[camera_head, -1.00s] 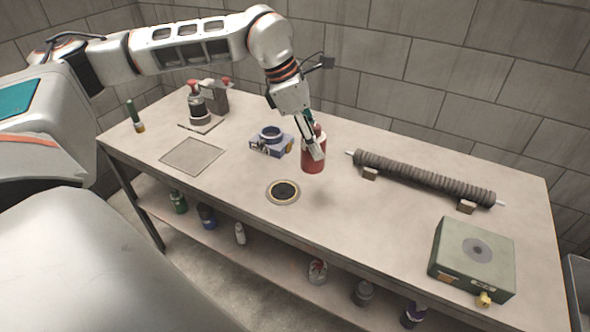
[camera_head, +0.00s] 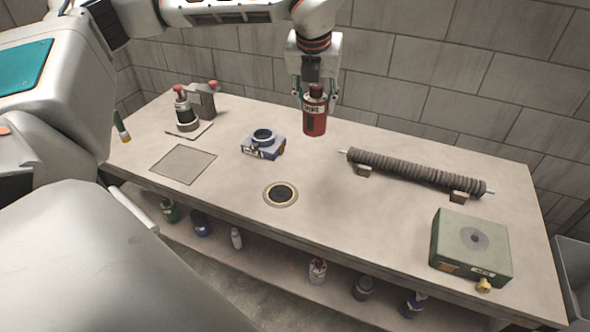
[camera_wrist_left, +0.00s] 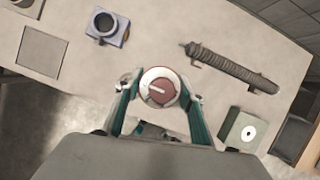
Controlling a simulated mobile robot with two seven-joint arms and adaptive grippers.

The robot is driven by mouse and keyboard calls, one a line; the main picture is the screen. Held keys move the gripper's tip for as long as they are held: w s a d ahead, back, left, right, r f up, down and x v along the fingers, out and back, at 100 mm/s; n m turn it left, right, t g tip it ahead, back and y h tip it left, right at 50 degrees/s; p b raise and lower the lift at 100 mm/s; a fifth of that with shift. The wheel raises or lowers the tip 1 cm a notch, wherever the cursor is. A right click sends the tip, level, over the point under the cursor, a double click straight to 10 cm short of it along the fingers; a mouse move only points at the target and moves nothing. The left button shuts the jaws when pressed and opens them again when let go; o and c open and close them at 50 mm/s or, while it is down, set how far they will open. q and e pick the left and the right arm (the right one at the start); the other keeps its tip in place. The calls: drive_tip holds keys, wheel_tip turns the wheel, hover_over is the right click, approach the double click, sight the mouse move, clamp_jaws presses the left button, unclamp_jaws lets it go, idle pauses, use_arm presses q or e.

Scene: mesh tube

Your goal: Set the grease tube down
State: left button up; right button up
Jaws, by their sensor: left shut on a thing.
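The grease tube (camera_head: 314,118) is a red cylinder with a dark cap and a pale label. It is upright between the fingers of my left gripper (camera_head: 317,98), at the back middle of the workbench. My left gripper is shut on its upper part. The tube appears to be above the bench top; I cannot tell how far. My right gripper is not in view.
The bench (camera_head: 350,220) carries a dark ringed opening (camera_head: 281,194), a blue-grey block with a ring (camera_head: 264,144), a flat grey plate (camera_head: 184,164), a ribbed tube (camera_head: 415,170) on blocks and a green box (camera_head: 471,246). Several bottles stand on the lower shelf.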

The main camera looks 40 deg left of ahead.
use_arm(q)
wheel_tip(320, 180, down, 20)
drive_tip(key=shift+r, duration=0.25)
idle(0.3)
drive_tip(key=shift+f, duration=0.1)
drive_tip(key=o, duration=0.9)
drive_tip(key=shift+f, duration=0.15)
drive_tip(key=o, duration=0.4)
drive_tip(key=shift+o, duration=0.2)
